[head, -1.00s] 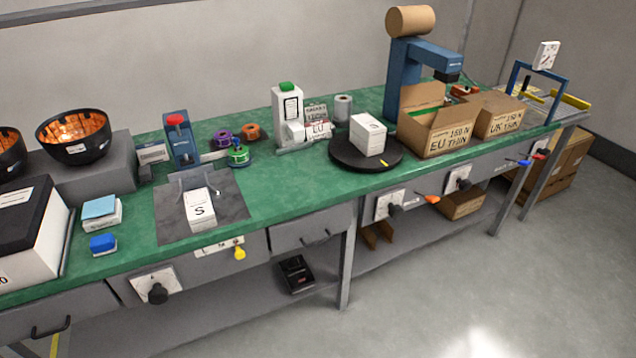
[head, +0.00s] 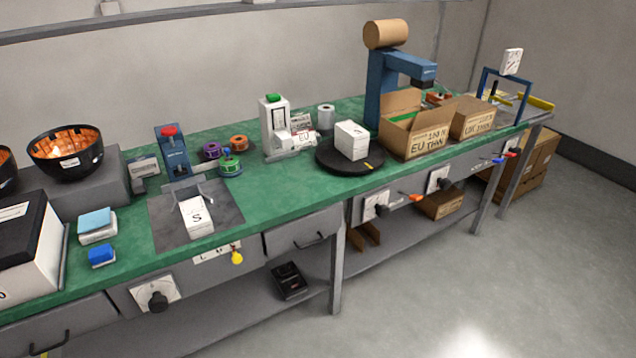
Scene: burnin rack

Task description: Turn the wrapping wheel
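Which part is the wrapping wheel is not labelled legibly. A black round turntable (head: 333,162) lies on the green bench (head: 290,190), with a white box (head: 351,140) standing on it and a yellow mark at its front edge. Dark knobs on white plates sit on the bench front: a left knob (head: 158,301), a middle knob (head: 381,210) and a right knob (head: 443,184).
A dark mat (head: 225,208) holds a small white box marked S (head: 195,217). An open carton (head: 418,145) and a blue stand (head: 380,85) are close to the turntable's right. A yellow handle (head: 236,257) hangs at the front. The floor (head: 450,270) before the bench is clear.

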